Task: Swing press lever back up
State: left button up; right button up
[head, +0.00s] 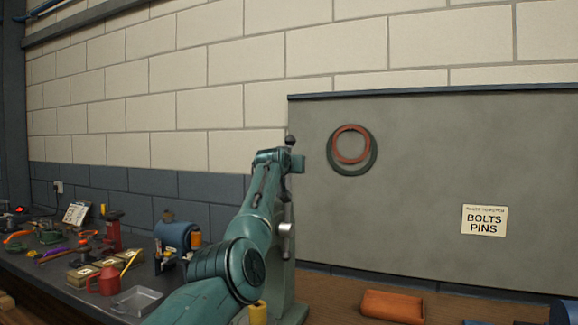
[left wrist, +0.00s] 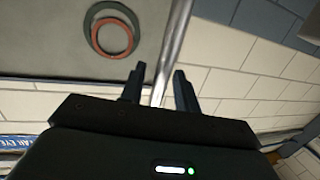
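A bright metal rod, which looks like the press lever (left wrist: 178,28), runs down the left wrist view and passes between the fingers of my left gripper (left wrist: 160,72). The fingers stand apart with gaps beside the rod, so they do not look clamped on it. In the head view the press (head: 292,297) is a grey-green column, mostly behind my teal left arm. A dark knob (head: 290,139) shows at the top beside my wrist, and a silver hub lower down. My left fingers cannot be made out there. My right gripper is not in view.
An orange-brown tray (head: 392,306) lies on the bench right of the press. A grey board (head: 420,180) with two rings and a BOLTS PINS sign stands behind.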

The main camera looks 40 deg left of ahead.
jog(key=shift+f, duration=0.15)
